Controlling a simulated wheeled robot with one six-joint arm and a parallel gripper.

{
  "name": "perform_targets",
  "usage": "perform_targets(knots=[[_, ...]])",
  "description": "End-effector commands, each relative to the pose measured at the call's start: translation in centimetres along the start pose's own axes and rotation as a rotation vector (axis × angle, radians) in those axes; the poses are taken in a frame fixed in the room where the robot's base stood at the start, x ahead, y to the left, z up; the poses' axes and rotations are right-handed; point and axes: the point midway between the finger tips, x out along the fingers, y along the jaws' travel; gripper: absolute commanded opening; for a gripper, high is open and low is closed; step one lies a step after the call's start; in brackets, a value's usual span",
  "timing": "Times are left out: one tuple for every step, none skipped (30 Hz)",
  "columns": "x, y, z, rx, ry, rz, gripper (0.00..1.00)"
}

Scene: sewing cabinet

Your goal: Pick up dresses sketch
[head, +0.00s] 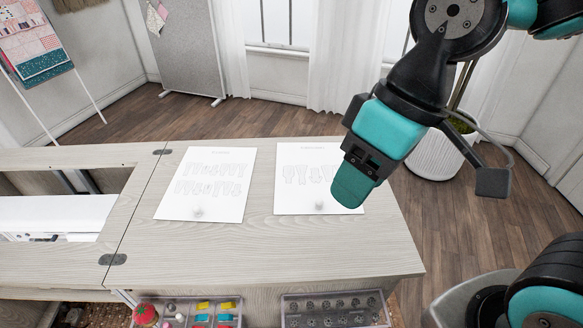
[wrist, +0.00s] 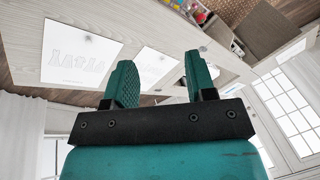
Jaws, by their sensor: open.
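Two white sketch sheets lie flat on the pale wooden cabinet top (head: 300,250). The right sheet (head: 295,165) bears a row of faint garment outlines that look like dresses; my gripper covers part of it. In the wrist view, this sheet (wrist: 62,72) appears at left. The left sheet (head: 172,207) bears two rows of faint outlines; it also shows in the wrist view (wrist: 160,58). I cannot read their headings. Each sheet has a small round grey piece near its front edge. My gripper (head: 352,190) is open and empty above the right sheet; in the wrist view its fingers (wrist: 162,78) stand apart.
Two trays of sewing supplies, one left (head: 190,310) and one right (head: 335,308), sit below the front edge. A white sewing machine (head: 50,215) sits in the opening at left. A plant pot (head: 433,155) stands behind at right. The front cabinet top is clear.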

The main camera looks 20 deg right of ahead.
Motion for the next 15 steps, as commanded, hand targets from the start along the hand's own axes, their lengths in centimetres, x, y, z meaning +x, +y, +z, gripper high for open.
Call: perform_targets(knots=[[0.8, 1.9, -0.9, 0.022, -0.009, 0.022, 0.51], [1.2, 2.9, -1.6, 0.026, -0.017, 0.037, 0.51], [1.9, 4.3, -2.8, 0.029, -0.031, 0.059, 0.51], [2.5, 5.5, -3.8, 0.031, -0.042, 0.076, 0.51], [3.2, 6.6, -4.8, 0.033, -0.054, 0.094, 0.51], [4.1, 8.2, -6.0, 0.034, -0.071, 0.118, 0.51], [4.8, 9.3, -6.9, 0.036, -0.083, 0.136, 0.51], [5.5, 10.4, -7.8, 0.037, -0.095, 0.153, 0.51], [6.4, 11.9, -8.8, 0.039, -0.11, 0.175, 0.51], [7.1, 12.9, -9.5, 0.041, -0.121, 0.19, 0.51], [7.7, 13.9, -10.1, 0.044, -0.132, 0.204, 0.51], [8.5, 15.0, -10.8, 0.046, -0.145, 0.221, 0.51], [9.0, 15.8, -11.2, 0.048, -0.154, 0.231, 0.51], [9.5, 16.5, -11.5, 0.05, -0.163, 0.241, 0.51], [10.0, 17.3, -11.9, 0.053, -0.172, 0.252, 0.51]])
